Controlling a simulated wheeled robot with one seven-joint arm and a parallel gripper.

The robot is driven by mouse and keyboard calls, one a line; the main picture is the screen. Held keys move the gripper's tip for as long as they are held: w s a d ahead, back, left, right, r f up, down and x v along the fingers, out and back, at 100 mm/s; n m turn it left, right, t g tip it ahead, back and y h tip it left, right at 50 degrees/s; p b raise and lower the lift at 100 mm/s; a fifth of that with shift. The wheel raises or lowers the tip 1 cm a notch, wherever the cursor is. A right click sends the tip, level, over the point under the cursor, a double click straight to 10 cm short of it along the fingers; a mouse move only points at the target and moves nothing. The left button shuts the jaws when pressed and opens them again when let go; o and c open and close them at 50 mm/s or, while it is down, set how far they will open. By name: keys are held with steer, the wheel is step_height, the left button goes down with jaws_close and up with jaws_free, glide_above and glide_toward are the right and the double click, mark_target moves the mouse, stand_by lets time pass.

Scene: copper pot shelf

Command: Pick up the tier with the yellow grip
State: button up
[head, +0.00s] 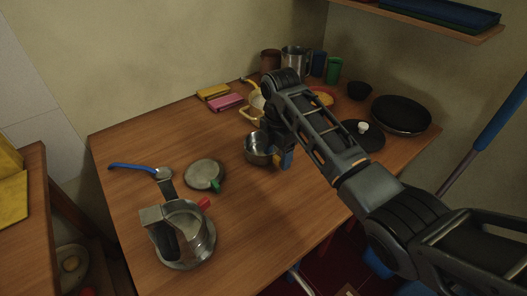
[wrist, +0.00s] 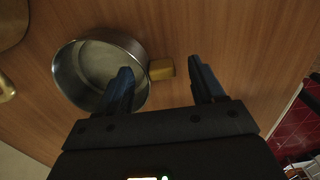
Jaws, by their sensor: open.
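The tier with the yellow grip is a round steel pan (head: 257,151) near the middle of the table. In the wrist view the tier (wrist: 68,75) is at left, and its short yellow grip (wrist: 161,69) points right. My gripper (wrist: 160,75) is open, with blue fingers. In that view the left finger overlaps the tier's rim and inside, and the right finger is past the grip's outer end. The grip shows between them, unheld. In the head view my gripper (head: 281,160) is at the tier's right side, and my arm hides part of it. The gap in height is unclear.
A yellow pot (head: 250,114) is behind the tier. A black pan (head: 401,114) and a dark lid (head: 358,138) are at right.

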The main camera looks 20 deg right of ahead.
steer(key=shift+c, duration=0.4)
steer(key=c, duration=1.1)
steer(key=shift+r, duration=0.15)
